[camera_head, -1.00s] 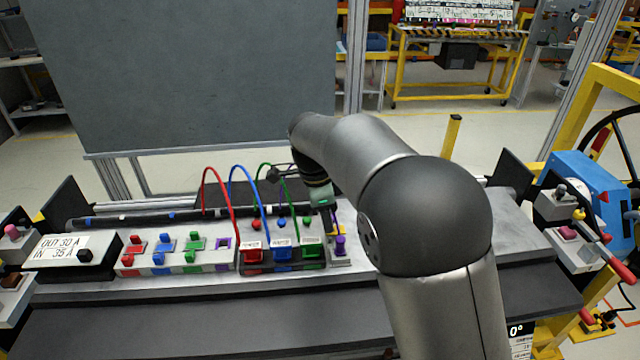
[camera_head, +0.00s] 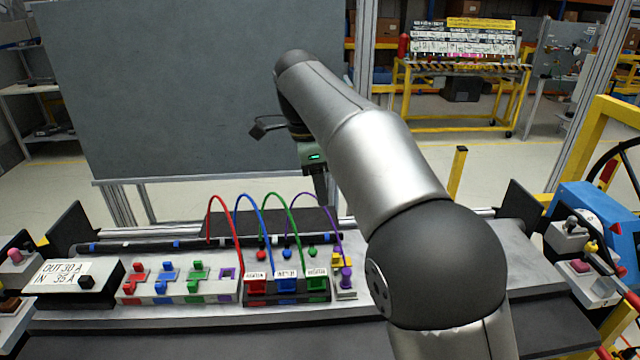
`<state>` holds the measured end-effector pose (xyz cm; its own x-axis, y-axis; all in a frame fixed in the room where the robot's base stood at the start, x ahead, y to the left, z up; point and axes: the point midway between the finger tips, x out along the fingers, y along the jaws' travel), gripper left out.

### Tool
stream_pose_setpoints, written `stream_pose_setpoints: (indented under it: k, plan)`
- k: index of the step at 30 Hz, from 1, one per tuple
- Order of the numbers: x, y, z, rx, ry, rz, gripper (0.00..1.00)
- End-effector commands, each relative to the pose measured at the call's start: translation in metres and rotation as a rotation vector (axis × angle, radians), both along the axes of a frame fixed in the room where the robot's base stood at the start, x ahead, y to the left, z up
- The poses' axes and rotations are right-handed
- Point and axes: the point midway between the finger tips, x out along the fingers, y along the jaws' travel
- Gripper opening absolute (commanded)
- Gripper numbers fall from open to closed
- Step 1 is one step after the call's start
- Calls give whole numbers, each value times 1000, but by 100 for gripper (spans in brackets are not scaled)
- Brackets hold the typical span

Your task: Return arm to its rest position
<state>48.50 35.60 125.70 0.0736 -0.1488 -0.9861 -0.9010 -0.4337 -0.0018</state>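My arm rises from the lower right of the picture and bends over to the left. My gripper (camera_head: 321,192) points down above the dashboard module (camera_head: 200,290), clear of it, in front of the lower edge of the grey panel. Its fingers are small, dark and seen edge-on, so I cannot tell whether they are open or shut. No object shows in them. A green light glows on the gripper's body.
Red (camera_head: 213,205), blue (camera_head: 238,205), green (camera_head: 271,205) and purple (camera_head: 325,205) cables arc up from the module below my gripper. A grey panel (camera_head: 170,90) stands behind. A blue machine (camera_head: 590,210) with a yellow frame stands at right.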

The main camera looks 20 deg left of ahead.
Motion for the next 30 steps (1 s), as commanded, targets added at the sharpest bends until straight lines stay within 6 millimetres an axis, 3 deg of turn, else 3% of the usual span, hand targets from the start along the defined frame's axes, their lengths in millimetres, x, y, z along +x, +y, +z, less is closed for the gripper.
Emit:
stream_pose_setpoints:
  k: [11, 14, 17, 18, 22, 27, 30]
  plan:
    - [0, 0, 0, 0, 0, 0, 36]
    - [4, -25, 0, 7, 15, 36, 36]
    - [6, -73, -3, 25, 41, 126, 36]
    - [4, -97, -6, 35, 54, 177, 36]
    - [-20, -182, -24, 72, 79, 379, 36]
    - [-86, -275, -67, 94, 81, 666, 36]
    - [-133, -313, -99, 89, 73, 823, 36]
